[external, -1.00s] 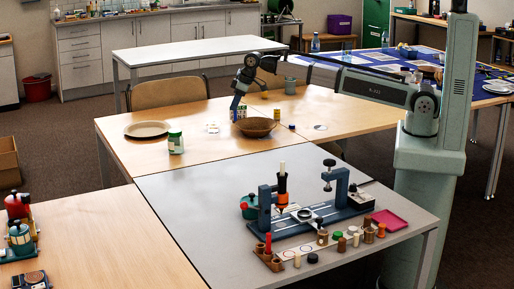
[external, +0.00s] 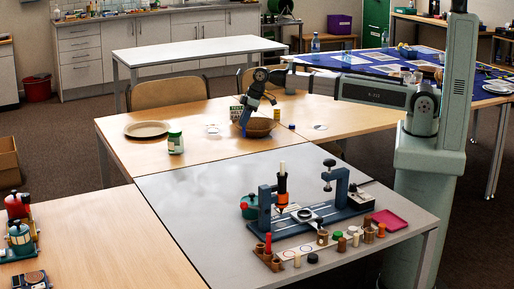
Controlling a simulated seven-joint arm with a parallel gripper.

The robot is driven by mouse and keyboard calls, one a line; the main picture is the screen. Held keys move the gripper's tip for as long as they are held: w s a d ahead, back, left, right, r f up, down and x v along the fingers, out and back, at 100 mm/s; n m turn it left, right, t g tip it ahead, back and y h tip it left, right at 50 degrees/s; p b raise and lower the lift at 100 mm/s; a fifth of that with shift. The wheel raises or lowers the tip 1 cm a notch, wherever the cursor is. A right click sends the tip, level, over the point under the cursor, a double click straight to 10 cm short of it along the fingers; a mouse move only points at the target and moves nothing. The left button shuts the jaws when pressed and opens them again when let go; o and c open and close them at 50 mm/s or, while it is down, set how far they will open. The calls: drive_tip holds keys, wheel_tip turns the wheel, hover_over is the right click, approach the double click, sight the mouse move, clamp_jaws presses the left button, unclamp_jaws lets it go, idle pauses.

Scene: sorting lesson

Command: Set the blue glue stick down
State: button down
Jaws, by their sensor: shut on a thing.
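My gripper (external: 246,116) is over the back wooden table, pointing down and tilted, at the left side of the brown bowl (external: 262,128). It is shut on a narrow blue thing, which appears to be the blue glue stick (external: 244,122). The glue stick is small and partly hidden by the fingers. Its lower end overlaps the bowl's left rim in the picture. I cannot tell whether it is above, inside or in front of the bowl, or whether it touches anything.
A small patterned box (external: 236,113) stands just left of my gripper. A green-labelled jar (external: 175,143) and a plate (external: 148,129) are further left. A yellow item (external: 277,113) is behind the bowl. The grey table (external: 180,195) holds a blue fixture (external: 300,215); its left part is clear.

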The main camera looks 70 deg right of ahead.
sight(244, 129)
drive_tip(key=shift+f, duration=2.15)
drive_tip(key=shift+f, duration=0.1)
drive_tip(key=c, duration=1.1)
unclamp_jaws()
drive_tip(key=v, duration=1.2)
